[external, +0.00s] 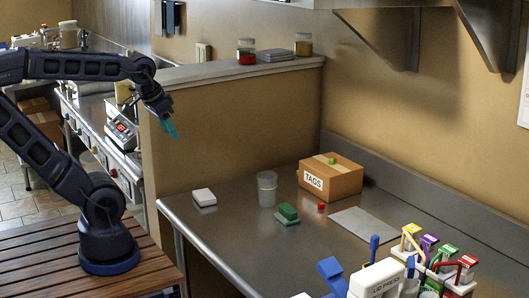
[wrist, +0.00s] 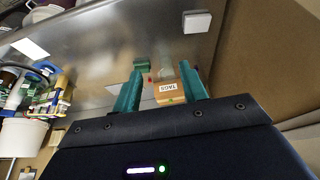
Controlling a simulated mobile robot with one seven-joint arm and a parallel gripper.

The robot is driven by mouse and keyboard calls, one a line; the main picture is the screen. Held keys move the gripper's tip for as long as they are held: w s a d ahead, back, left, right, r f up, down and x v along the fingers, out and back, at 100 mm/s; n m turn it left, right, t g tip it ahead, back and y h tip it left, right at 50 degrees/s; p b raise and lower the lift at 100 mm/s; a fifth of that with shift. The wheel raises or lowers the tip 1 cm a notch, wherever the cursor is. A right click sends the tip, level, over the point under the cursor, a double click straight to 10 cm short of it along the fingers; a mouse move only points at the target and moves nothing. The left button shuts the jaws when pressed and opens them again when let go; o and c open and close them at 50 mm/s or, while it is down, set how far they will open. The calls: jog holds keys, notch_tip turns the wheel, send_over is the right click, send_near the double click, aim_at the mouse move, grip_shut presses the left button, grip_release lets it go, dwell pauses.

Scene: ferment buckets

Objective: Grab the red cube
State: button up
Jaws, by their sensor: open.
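A small red cube (external: 321,207) lies on the steel counter (external: 235,235), in front of the TAGS cardboard box (external: 345,180) and to the right of a green sponge-like block (external: 287,215). In the wrist view the cube is a tiny red spot (wrist: 150,79) beside the left finger, partly hard to make out. My gripper (external: 172,129) is raised in the air at the left, well above and away from the cube. Its two teal fingers are apart and nothing is between them; they also show in the wrist view (wrist: 162,72).
A clear cup (external: 267,188) stands left of the box, and a white block (external: 204,197) lies near the counter's left end. A small green cube (external: 332,161) sits on the box. A grey sheet (external: 360,223) and colored-tag holders (external: 440,265) are to the right. A partition wall (external: 230,130) stands behind.

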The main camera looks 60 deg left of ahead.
jog(key=n, duration=3.5)
send_over(321, 203)
jog(key=s, duration=0.5)
notch_tip(321, 203, down, 21)
jog(key=shift+x, duration=5.4)
grip_shut()
